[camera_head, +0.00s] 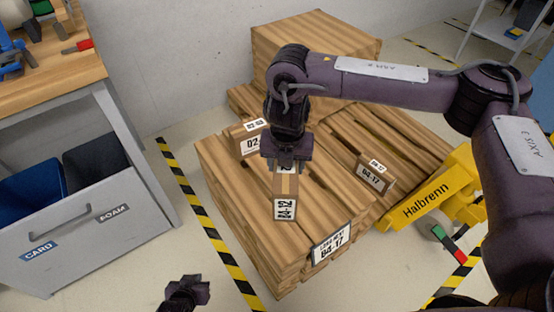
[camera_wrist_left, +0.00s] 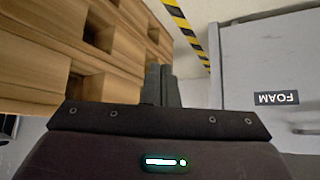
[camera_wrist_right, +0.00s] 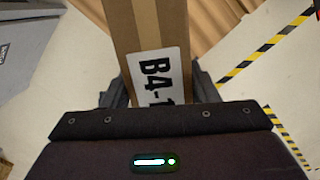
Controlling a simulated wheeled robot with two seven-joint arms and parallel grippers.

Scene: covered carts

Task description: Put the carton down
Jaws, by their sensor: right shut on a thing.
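My right gripper (camera_head: 287,164) is shut on a brown carton (camera_head: 286,186) with a white label at its lower end. The carton is over the planks of the wooden pallet stack (camera_head: 225,167); I cannot tell whether it touches them. In the right wrist view the carton (camera_wrist_right: 147,27) sits between the fingers, its label partly reading "B4-1". My left gripper (camera_head: 187,288) is empty at the bottom of the head view. Its fingers (camera_wrist_left: 159,85) look closed together in the left wrist view.
A yellow "Halbrenn" unit (camera_head: 440,195) stands at right. Yellow-black tape (camera_head: 215,240) marks the floor.

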